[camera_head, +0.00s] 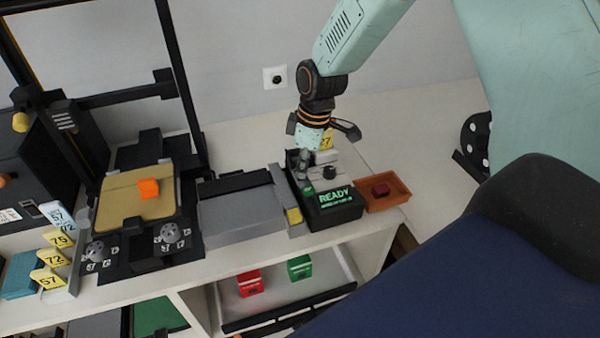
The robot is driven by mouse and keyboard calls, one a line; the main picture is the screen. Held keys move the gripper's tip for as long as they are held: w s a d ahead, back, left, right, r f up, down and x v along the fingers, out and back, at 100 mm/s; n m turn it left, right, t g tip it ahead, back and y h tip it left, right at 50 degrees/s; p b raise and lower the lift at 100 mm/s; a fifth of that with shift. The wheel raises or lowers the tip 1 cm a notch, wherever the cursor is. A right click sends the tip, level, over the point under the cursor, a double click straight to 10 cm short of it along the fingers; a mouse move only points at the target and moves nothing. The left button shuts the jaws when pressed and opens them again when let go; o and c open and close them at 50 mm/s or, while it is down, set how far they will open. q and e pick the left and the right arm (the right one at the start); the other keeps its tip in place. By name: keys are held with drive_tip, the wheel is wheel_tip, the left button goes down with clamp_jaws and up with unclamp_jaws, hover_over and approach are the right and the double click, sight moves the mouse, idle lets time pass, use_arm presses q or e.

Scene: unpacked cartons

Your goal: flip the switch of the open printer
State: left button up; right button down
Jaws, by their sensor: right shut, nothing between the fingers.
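The open printer (136,208) stands at the left of the white bench: a black upright frame, a tan bed and an orange cube (149,188) on the bed. A black control box (335,210) with a green READY display stands to its right, beyond a grey unit (240,215). A dark knob (330,172) shows on the box's top. My right gripper (304,160) points down at the back left of this box, shut and empty. I cannot tell whether its fingertips touch the box. I cannot clearly make out a switch; the gripper covers part of the box's top. My left gripper is out of view.
An orange tray (402,196) with a dark red piece sits right of the control box. Numbered yellow tags (50,257) stand at the front left. A red block (250,283) and a green block (300,267) lie on the lower shelf. The bench's back right is clear.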

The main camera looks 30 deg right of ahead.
drive_tip(key=shift+r+p, duration=3.35)
drive_tip(key=shift+r, duration=0.2)
drive_tip(key=shift+f, duration=0.15)
